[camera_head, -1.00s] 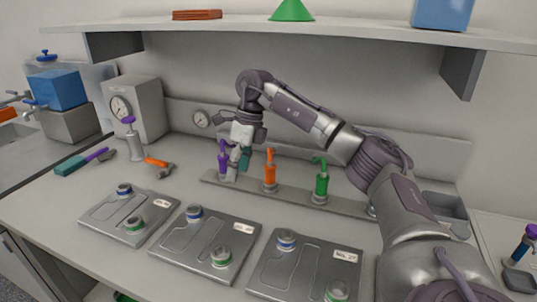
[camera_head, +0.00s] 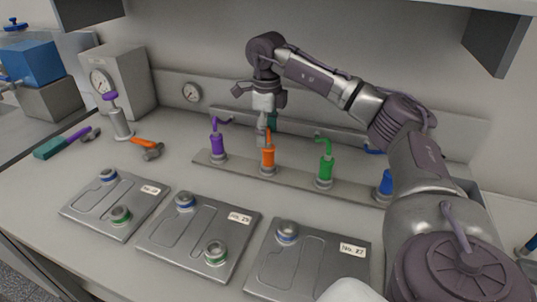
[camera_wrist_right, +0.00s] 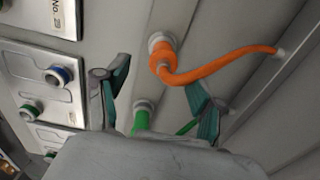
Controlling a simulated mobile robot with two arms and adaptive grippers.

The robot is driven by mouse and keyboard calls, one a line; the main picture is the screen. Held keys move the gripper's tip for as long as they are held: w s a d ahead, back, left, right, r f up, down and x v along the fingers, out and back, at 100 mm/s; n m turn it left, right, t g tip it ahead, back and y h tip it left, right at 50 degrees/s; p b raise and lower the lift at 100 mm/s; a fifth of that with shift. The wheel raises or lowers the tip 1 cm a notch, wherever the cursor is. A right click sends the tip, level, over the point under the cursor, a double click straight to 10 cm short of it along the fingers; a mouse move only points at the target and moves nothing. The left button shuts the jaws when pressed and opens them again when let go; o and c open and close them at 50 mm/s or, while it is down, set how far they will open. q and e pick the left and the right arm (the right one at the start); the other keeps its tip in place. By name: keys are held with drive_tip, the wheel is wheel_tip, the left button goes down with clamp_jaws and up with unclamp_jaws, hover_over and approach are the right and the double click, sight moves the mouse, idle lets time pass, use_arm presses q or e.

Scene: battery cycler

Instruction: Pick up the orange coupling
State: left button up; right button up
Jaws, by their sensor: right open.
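The orange coupling (camera_head: 268,160) stands upright on the long grey rail (camera_head: 295,177), between the purple coupling (camera_head: 217,145) and the green coupling (camera_head: 325,167). My right gripper (camera_head: 266,132) points down close above the orange coupling, partly overlapping its top. In the wrist view the open fingers of my right gripper (camera_wrist_right: 160,95) are spread apart, with nothing held. There the orange coupling (camera_wrist_right: 163,55) and its curved orange hose lie just beyond the fingertips. Whether a finger touches it, I cannot tell. My left gripper is not in view.
A blue coupling (camera_head: 386,184) stands at the rail's right end, beside my right arm. Grey plates with ringed ports (camera_head: 196,248) lie in front. An orange-handled tool (camera_head: 146,145) and a gauge box (camera_head: 124,78) are at left. A shelf overhangs above.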

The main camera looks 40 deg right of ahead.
sight(268, 149)
drive_tip(key=f, duration=0.3)
drive_tip(key=f+p, duration=0.1)
drive_tip(key=f, duration=0.1)
drive_tip(key=shift+d+f, duration=0.3)
drive_tip(key=shift+d, duration=0.05)
drive_tip(key=shift+f, duration=0.25)
clamp_jaws()
drive_tip(key=shift+r, duration=0.1)
drive_tip(key=shift+w+r, duration=0.1)
drive_tip(key=shift+r, duration=0.4)
wheel_tip(268, 149, up, 3)
drive_tip(key=shift+a+f+b, duration=0.1)
drive_tip(key=shift+f+b, duration=0.1)
drive_tip(key=shift+b, duration=0.2)
drive_tip(key=s+a+r+b, duration=0.2)
drive_tip(key=s+r, duration=0.5)
drive_tip(key=s, duration=0.4)
drive_tip(key=shift+s+a+r, duration=0.2)
drive_tip(key=shift+s+a, duration=0.05)
drive_tip(key=shift+a, duration=0.25)
